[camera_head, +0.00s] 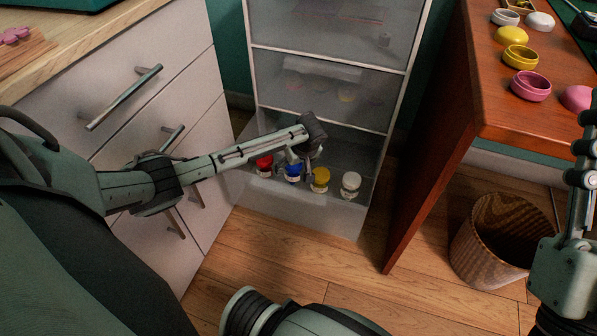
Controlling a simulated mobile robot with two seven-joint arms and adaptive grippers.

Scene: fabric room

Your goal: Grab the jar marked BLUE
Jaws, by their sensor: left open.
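The blue jar (293,173) stands in the open bottom drawer (300,207) of a translucent drawer unit. It is in a row with a red jar (264,164) to its left, and a yellow jar (320,181) and a white jar (350,185) to its right. Their labels are too small to read. My left gripper (297,168) is open and reaches down at the blue jar, its fingers near the lid and partly hiding it. I cannot tell whether it touches the jar. My right arm shows at the right edge, but its gripper is out of view.
A white cabinet with metal handles (125,97) stands at left. A red-brown desk (493,115) at right holds yellow and pink round containers. A wicker basket (473,262) sits on the wooden floor beneath it. Closed drawers (320,92) are above the open one.

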